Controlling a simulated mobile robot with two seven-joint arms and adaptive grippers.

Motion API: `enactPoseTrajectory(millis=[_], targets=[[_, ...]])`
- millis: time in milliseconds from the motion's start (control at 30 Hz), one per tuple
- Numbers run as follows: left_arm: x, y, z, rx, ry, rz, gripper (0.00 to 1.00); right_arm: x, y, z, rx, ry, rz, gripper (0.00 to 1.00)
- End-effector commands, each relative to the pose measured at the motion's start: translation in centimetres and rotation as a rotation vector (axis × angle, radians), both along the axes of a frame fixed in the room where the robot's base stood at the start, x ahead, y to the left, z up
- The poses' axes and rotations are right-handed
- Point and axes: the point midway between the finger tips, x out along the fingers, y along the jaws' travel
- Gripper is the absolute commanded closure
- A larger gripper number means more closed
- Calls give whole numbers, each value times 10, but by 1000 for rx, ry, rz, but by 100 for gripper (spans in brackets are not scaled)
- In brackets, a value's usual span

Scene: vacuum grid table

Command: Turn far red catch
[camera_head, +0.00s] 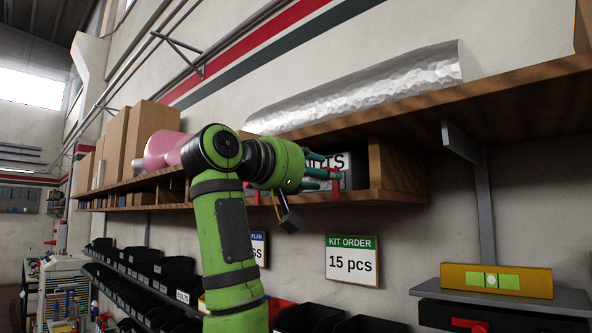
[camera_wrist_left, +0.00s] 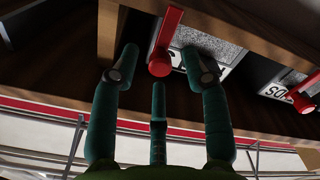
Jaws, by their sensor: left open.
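My left gripper (camera_head: 328,169) is open at a shelf cubby, its teal fingers in front of a grey box labelled "NUTS" (camera_head: 349,161). In the left wrist view the gripper (camera_wrist_left: 161,55) has two fingers on either side of a red catch (camera_wrist_left: 164,40) with a round end, and a third finger below it. I cannot tell whether any finger touches the catch. This red catch (camera_head: 338,188) also shows under the fingers in the head view. A second red catch (camera_wrist_left: 303,102) is at the right of the wrist view, apart from the fingers.
The wooden shelf (camera_head: 480,100) runs above the cubby, with a foil-like roll (camera_head: 360,88) on top. A "KIT ORDER" sign (camera_head: 352,260) hangs below. Black bins (camera_head: 305,317) stand lower down. A yellow level (camera_head: 495,280) sits at the lower right.

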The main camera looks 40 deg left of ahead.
Motion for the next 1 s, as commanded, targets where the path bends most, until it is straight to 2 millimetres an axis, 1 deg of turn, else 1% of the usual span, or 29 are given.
enactPoseTrajectory(millis=[33, 200, 300, 400, 567, 1000], targets=[[-13, 3, 1, -1, -5, 2, 54, 0, 0, 0, 0, -1, 0, 58], [-48, 7, 1, 0, -2, 1, 54, 0, 1, 0, 1, -1, 0, 58], [-64, 9, 0, -2, 1, -1, 54, 0, 1, 0, 1, -1, 0, 58], [-75, 10, -1, -2, 3, -1, 54, 0, 1, 0, 1, -1, 0, 58], [-83, 11, -1, -1, 4, -1, 54, 0, 1, 0, 1, -1, 0, 58], [-82, 11, -1, -1, 5, -2, 54, 0, 1, 0, 1, -1, 0, 58]])
